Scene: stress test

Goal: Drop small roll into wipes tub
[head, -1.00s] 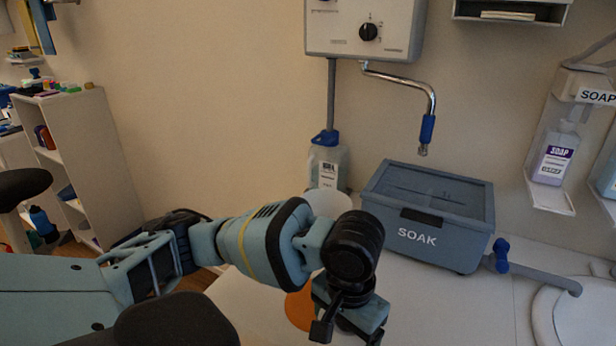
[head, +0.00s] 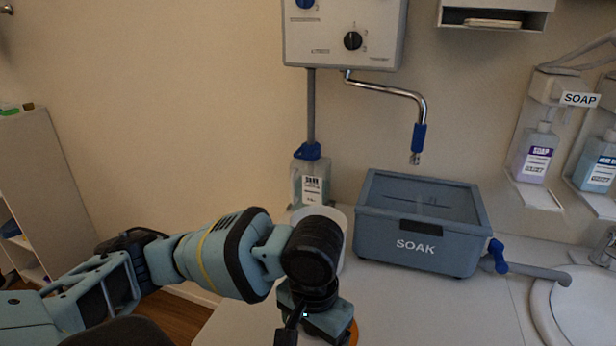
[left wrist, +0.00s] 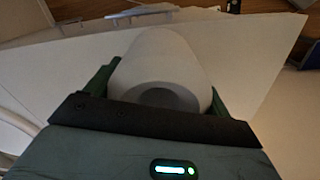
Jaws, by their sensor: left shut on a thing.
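My left gripper (left wrist: 160,84) is shut on the small roll (left wrist: 163,58), a white cylinder with a grey hollow end facing the left wrist camera. Its two green fingers sit on either side of the roll. In the head view the left gripper (head: 316,322) is at the bottom centre, over the counter, and the roll is hidden there. A white round tub (head: 338,222), likely the wipes tub, stands on the counter just behind my left wrist and is partly covered by it. Its opening is not clear. My right gripper is in neither view.
A blue-grey SOAK box (head: 415,246) stands right of the tub. A blue-capped bottle (head: 311,183) is behind the tub. A tap (head: 418,135) hangs above the box. An orange object (head: 352,334) shows beside the gripper. A basin (head: 575,305) is at the right.

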